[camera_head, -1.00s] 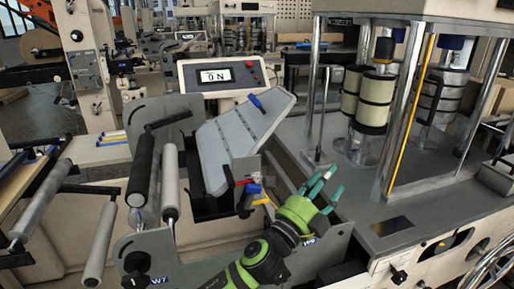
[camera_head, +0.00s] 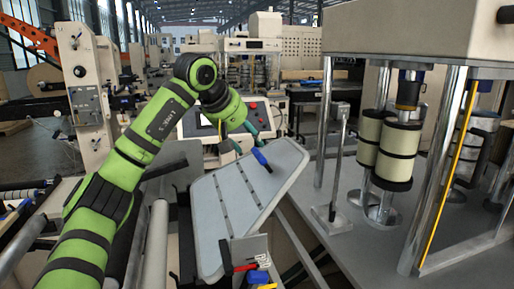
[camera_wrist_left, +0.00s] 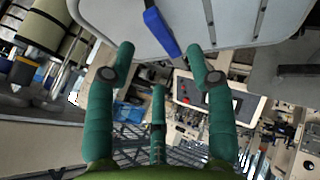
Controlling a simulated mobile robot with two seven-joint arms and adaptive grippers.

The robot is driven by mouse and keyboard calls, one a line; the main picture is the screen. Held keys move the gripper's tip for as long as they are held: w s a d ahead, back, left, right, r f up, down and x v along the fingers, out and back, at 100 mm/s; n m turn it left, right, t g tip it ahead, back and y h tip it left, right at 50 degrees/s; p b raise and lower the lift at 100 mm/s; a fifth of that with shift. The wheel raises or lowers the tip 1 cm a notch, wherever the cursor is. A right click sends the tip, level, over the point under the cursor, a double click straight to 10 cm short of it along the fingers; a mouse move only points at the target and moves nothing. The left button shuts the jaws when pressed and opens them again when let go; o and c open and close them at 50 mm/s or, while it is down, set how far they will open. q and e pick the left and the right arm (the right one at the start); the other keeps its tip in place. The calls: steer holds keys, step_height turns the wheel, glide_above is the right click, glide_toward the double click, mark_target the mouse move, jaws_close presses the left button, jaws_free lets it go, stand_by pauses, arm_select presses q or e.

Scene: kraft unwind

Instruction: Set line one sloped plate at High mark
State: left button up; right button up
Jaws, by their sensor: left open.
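The sloped plate (camera_head: 245,200) is a light grey tilted panel with rows of small slots, in the middle of the head view. A blue handle (camera_head: 261,158) sits at its upper edge. My left gripper (camera_head: 252,142) is open beside this handle, at the plate's far edge. In the left wrist view the blue handle (camera_wrist_left: 161,33) hangs from the plate (camera_wrist_left: 225,20) ahead of and between the spread green fingers (camera_wrist_left: 157,75), apart from them. Red, blue and yellow tags (camera_head: 258,276) show at the plate's lower corner; I cannot read a High mark. My right gripper is out of view.
A control panel (camera_head: 195,122) stands behind my left arm, which partly covers it. Rollers (camera_head: 157,245) lie left of the plate. To the right are a machine deck (camera_head: 345,250), metal posts (camera_head: 325,120) and cream rolls (camera_head: 398,155).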

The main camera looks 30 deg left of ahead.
mark_target(260, 154)
arm_select(q)
steer(key=x, duration=0.1)
steer(key=p+x, duration=0.1)
steer(key=shift+w+d+f, duration=0.2)
steer(key=shift+d+f, duration=0.1)
steer(key=p+x, duration=0.1)
steer(key=x, duration=0.2)
steer(key=shift+w+a+f, duration=0.1)
steer(key=shift+w+f, duration=0.2)
steer(key=shift+f, duration=0.1)
jaws_close()
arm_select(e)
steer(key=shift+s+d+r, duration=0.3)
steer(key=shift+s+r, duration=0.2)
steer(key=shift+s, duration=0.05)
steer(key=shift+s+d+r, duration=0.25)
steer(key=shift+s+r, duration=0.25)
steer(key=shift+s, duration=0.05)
